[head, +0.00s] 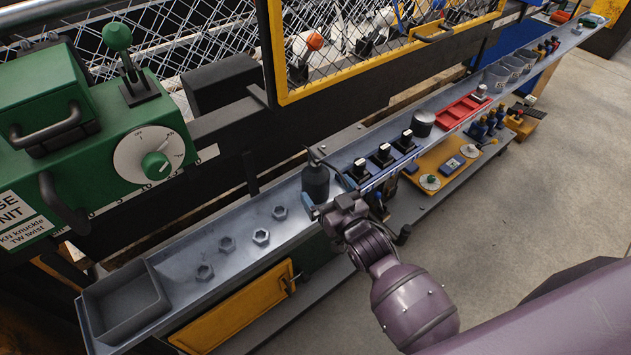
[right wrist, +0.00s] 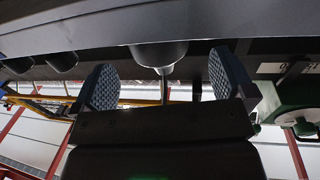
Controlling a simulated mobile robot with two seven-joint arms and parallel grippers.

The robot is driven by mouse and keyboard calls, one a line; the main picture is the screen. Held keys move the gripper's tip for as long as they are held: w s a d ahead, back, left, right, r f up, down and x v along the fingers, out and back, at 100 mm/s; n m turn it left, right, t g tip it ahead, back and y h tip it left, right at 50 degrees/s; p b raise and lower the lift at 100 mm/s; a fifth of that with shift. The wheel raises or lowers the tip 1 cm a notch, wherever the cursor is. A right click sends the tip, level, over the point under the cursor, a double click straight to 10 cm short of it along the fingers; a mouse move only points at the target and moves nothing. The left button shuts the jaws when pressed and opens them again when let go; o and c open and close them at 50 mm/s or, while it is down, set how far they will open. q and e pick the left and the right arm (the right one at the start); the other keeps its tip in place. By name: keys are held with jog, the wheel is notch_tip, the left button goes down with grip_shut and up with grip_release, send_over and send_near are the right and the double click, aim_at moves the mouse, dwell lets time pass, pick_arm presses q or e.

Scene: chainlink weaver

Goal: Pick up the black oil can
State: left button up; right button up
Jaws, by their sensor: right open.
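The black oil can (head: 316,183) stands upright on the grey metal tray ledge (head: 238,216), its thin spout pointing up. My right gripper (head: 319,209) is at the near side of the can, close to its lower part; the wrist hides some of that area. In the right wrist view, the picture looks upside down. The gripper's two blue-padded fingers (right wrist: 163,82) are spread apart. The dark can (right wrist: 157,54) shows beyond them, in line with the gap. I cannot tell whether any finger touches it. My left gripper is not in view.
Several hex nuts (head: 261,237) lie left of the can, with an empty grey bin (head: 124,303) at the ledge's end. Black switches (head: 383,155) stand close to the right. A wire-mesh guard with a yellow frame (head: 370,68) rises behind; a green machine (head: 150,130) is left.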

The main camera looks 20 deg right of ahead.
aim_at(323, 184)
jog(key=shift+w+a+r, duration=0.1)
jog(key=shift+w+a, duration=0.15)
jog(key=shift+w, duration=1.1)
jog(key=shift+w+a, duration=0.2)
jog(key=shift+w, duration=1.1)
jog(key=shift+c, duration=0.3)
jog(key=c, duration=1.1)
jog(key=shift+r, duration=0.15)
